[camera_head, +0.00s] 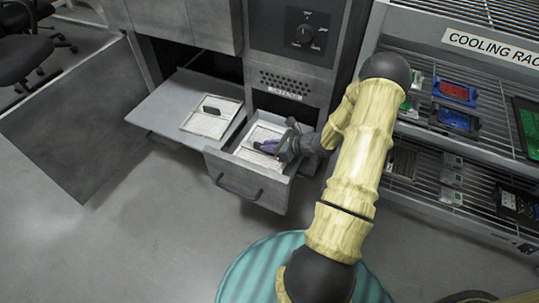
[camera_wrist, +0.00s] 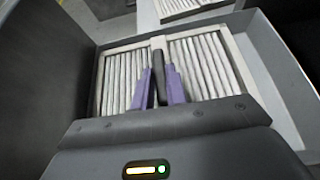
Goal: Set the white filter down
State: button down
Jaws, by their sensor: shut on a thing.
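A white pleated filter (camera_head: 248,156) with a pale frame is in the open right drawer (camera_head: 236,173) of the grey cabinet. In the wrist view the filter (camera_wrist: 208,62) fills the middle, with a dark handle (camera_wrist: 158,82) across its centre. My gripper (camera_head: 265,147) reaches into the drawer from the right. Its purple fingers (camera_wrist: 159,84) are shut on the handle from both sides. The filter looks low between the drawer walls; I cannot tell whether it touches the drawer floor. The palm hides its near edge.
A second white filter (camera_head: 211,117) with a dark handle lies on the open left drawer (camera_head: 163,107). The cooling rack (camera_head: 455,125) with several small devices stands at the right. A control panel with a knob (camera_head: 304,34) is above the drawer. Open floor (camera_head: 110,235) lies in front.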

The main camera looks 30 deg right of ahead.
jog(key=shift+f+b, duration=0.85)
jog(key=shift+f, duration=1.2)
jog(key=shift+f, duration=0.15)
jog(key=c, duration=1.4)
grip_release()
jog(key=shift+r, duration=0.25)
jog(key=p+v, duration=0.4)
jog(key=v, duration=0.8)
jog(key=shift+p, duration=0.3)
